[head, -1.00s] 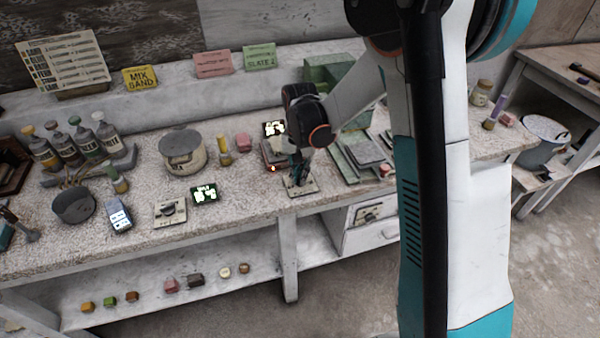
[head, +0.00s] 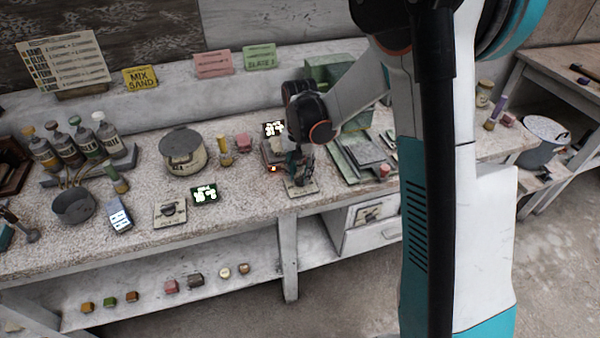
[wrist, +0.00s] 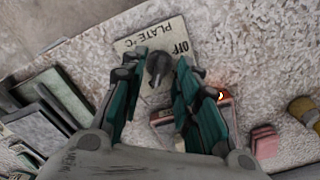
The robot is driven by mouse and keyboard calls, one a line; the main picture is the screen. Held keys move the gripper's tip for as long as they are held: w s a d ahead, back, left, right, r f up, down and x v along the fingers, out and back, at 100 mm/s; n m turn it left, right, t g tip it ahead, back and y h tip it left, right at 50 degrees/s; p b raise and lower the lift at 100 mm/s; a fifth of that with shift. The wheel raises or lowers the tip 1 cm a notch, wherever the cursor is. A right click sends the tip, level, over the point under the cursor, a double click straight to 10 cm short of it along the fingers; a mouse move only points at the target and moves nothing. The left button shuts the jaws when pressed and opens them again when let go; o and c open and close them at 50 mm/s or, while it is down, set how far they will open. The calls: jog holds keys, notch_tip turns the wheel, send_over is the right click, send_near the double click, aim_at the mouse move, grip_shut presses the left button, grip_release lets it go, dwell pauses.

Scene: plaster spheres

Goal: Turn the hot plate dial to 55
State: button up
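The hot plate dial (wrist: 158,66) is a dark round knob on a pale plate (wrist: 135,44) marked "PLATE °C" and "OFF" in the wrist view. My gripper (wrist: 160,60) is open over it, one finger on each side of the knob. I cannot tell whether the fingers touch it. In the head view my gripper (head: 298,165) hides the dial, and part of the dial's plate (head: 302,190) shows below. The hot plate (head: 271,153), with an orange light, stands just behind; a lit display (head: 274,129) is at its back, its digits unreadable.
A second dial plate (head: 170,212) and a green-lit display (head: 204,194) lie to the left. Grey slabs (head: 362,155) lie close on the right. A pink block (head: 243,142) and a large grey-lidded pot (head: 182,150) stand behind left. The bench's front edge is close below the dial.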

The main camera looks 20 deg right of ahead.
aim_at(300, 177)
notch_tip(300, 177, up, 11)
dwell(0.4)
jog(key=s+r+n+t, duration=0.3)
jog(key=s+r, duration=0.5)
jog(key=s, duration=0.3)
jog(key=s+n+t, duration=0.4)
jog(key=s, duration=0.8)
jog(key=shift+s+d+f, duration=0.15)
jog(key=shift+s+d, duration=0.05)
jog(key=shift+d, duration=0.05)
dwell(4.6)
